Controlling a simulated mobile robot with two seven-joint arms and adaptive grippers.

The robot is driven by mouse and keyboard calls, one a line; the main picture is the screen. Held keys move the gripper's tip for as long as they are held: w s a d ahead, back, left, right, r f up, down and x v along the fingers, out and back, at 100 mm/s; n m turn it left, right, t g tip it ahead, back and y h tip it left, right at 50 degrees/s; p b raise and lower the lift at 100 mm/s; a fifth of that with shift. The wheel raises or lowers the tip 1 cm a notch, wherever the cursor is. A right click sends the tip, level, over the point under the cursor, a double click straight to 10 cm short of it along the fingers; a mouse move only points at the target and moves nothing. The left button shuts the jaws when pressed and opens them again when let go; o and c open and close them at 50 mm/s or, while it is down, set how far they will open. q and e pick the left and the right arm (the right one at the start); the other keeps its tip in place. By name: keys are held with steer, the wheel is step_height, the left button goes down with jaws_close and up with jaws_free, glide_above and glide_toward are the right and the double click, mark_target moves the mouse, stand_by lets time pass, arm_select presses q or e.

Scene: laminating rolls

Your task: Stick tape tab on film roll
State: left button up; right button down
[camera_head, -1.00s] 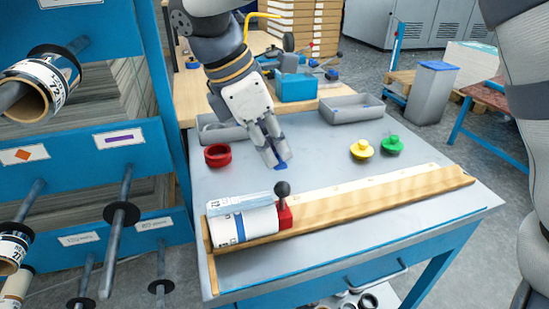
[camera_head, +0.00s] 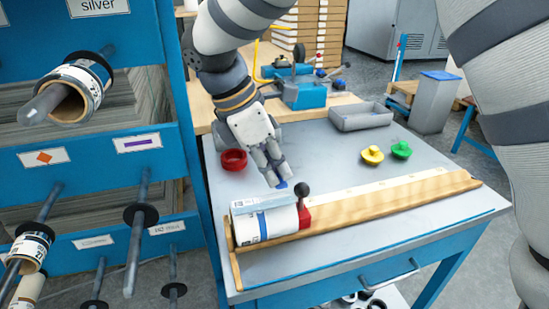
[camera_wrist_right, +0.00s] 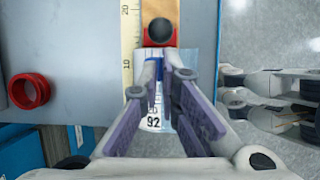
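The film roll (camera_head: 270,226), white with a blue band and printed labels, lies at the left end of the wooden measuring trough (camera_head: 390,205). A pale translucent film flap (camera_head: 262,203) lies along its top. A red stop with a black knob (camera_head: 304,213) stands at the roll's right end. My right gripper (camera_head: 278,180) is just above and behind the roll, fingers pointing down, shut on a small blue tape tab (camera_head: 282,185). In the right wrist view, the fingertips (camera_wrist_right: 158,68) nearly meet around blue, over the roll; the fingers partly hide the roll. My left gripper is not in view.
A red ring (camera_head: 233,160) lies behind the roll. A blue rack (camera_head: 95,160) with rods and rolls stands left. The table's middle is mostly clear.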

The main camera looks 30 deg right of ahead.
steer(key=shift+f, duration=1.6)
steer(key=shift+f, duration=0.2)
steer(key=c, duration=1.7)
jaws_free()
